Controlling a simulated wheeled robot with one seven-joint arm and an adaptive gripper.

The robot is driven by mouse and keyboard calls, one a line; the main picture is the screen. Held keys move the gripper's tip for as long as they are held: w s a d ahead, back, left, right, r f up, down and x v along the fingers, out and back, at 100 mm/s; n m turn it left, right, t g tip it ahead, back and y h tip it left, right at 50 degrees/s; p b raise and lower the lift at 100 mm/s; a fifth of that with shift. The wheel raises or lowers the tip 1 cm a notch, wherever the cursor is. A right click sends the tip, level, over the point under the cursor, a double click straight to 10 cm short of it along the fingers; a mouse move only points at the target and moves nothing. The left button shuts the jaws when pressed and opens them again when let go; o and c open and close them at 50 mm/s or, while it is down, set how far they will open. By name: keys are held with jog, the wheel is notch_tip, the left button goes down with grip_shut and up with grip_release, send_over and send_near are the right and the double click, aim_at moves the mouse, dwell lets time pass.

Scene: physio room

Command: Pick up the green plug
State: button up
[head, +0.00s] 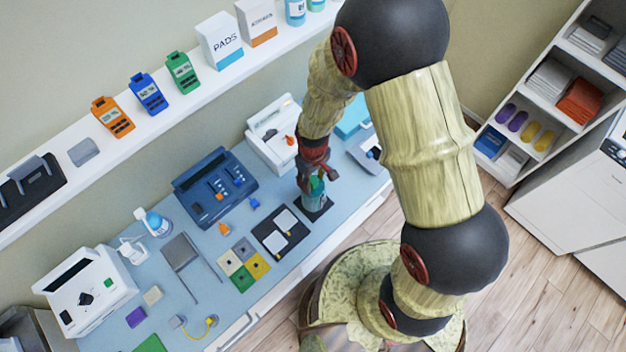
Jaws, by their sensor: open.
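A small green piece (316,184), which looks like the green plug, shows just below my gripper at a dark stand with a teal holder (312,203) on the blue-grey counter. My gripper (317,177) points down over it, its fingers around or right above the green piece. The jaws are open. The fingers hide part of the piece, and I cannot tell whether they touch it.
A blue console (213,187), a loose blue plug (254,203) and an orange one (224,229) lie to the left. A black tray with white pads (270,242) is close by. A white device (270,128) stands behind. A shelf (200,95) runs above the counter (180,265).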

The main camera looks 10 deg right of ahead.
jog(key=shift+s, duration=0.1)
jog(key=c, duration=0.9)
jog(key=shift+r, duration=0.1)
